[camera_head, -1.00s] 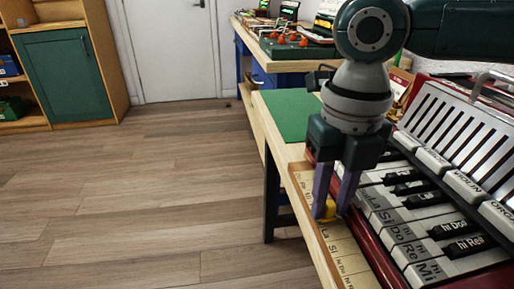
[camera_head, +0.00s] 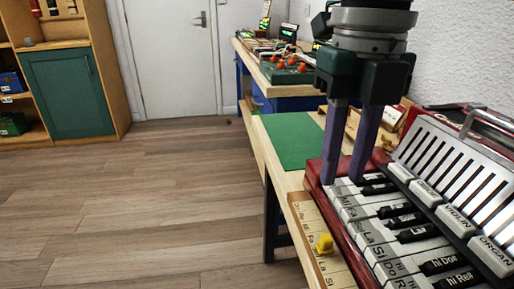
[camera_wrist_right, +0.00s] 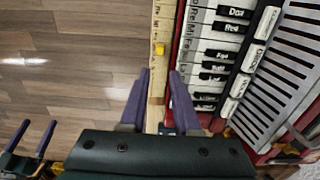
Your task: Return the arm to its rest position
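My right gripper (camera_head: 347,178) is open and empty, raised above the far end of the piano keyboard (camera_head: 390,225). Its two purple fingers also show apart in the right wrist view (camera_wrist_right: 159,72), with nothing between them. A small yellow piece (camera_head: 325,243) sits on the wooden note strip (camera_head: 312,218) beside the keyboard, clear of the fingers. The piece shows in the right wrist view too (camera_wrist_right: 159,49). My left gripper (camera_wrist_right: 37,124) shows at the lower left of the right wrist view, with its fingers apart and empty. It is out of the head view.
The red piano (camera_head: 362,262) with its silver grille stands at the right on the wooden table. A green mat (camera_head: 290,138) lies beyond it. A second bench (camera_head: 275,68) with orange knobs and devices is at the back. Open floor (camera_head: 130,200) lies to the left.

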